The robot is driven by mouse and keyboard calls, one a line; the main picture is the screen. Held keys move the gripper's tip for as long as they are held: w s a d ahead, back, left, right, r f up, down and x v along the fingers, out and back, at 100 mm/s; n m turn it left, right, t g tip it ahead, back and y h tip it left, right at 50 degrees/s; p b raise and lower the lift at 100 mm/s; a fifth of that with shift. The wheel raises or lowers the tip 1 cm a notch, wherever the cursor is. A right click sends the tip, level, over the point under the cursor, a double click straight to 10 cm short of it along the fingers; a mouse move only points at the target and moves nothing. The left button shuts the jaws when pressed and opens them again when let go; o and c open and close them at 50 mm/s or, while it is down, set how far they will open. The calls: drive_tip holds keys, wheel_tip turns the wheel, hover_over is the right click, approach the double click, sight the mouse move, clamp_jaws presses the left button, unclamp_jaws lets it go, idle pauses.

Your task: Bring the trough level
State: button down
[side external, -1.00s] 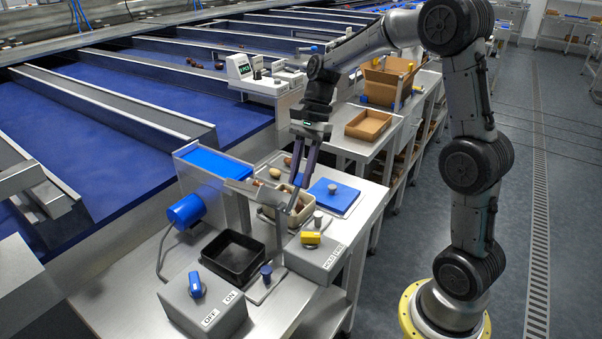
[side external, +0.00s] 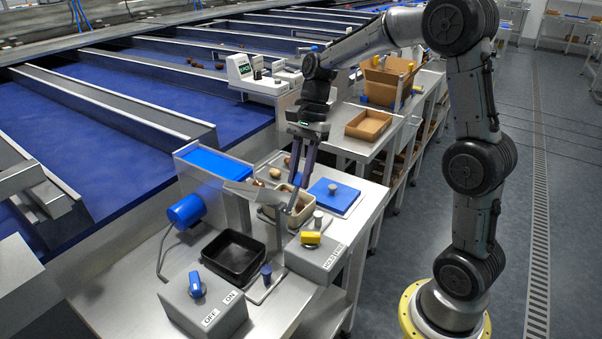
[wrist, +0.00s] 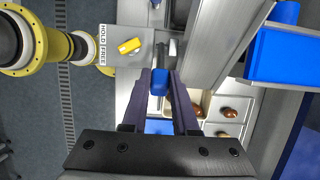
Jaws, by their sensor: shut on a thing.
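The trough (wrist: 215,45) is a long grey metal channel in the wrist view, running diagonally beside my fingers. In the side view it is the metal piece (side external: 243,190) by the blue-topped hopper, and my fingers partly hide its near end. I cannot tell its exact tilt. My gripper (wrist: 160,82) is shut on a small blue handle (wrist: 160,88) at the end of a short metal rod.
A grey box with a yellow switch (side external: 311,238), marked HOLD and FREE, stands close in front of my fingers. A black tray (side external: 234,258), an ON/OFF box (side external: 204,305) and a blue plate (side external: 334,198) are nearby. A blue motor (side external: 186,210) is left of the trough.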

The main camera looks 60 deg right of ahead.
drive_tip(key=shift+a+r+h, duration=0.5)
drive_tip(key=shift+a+h, duration=0.3)
drive_tip(key=shift+h, duration=0.3)
drive_tip(key=a+h, duration=0.2)
drive_tip(key=shift+a+r+h, duration=0.15)
drive_tip(key=shift+r+h, duration=0.1)
drive_tip(key=shift+h, duration=0.15)
drive_tip(key=shift+a, duration=1.05)
drive_tip(key=shift+f, duration=0.1)
drive_tip(key=c, duration=0.7)
unclamp_jaws()
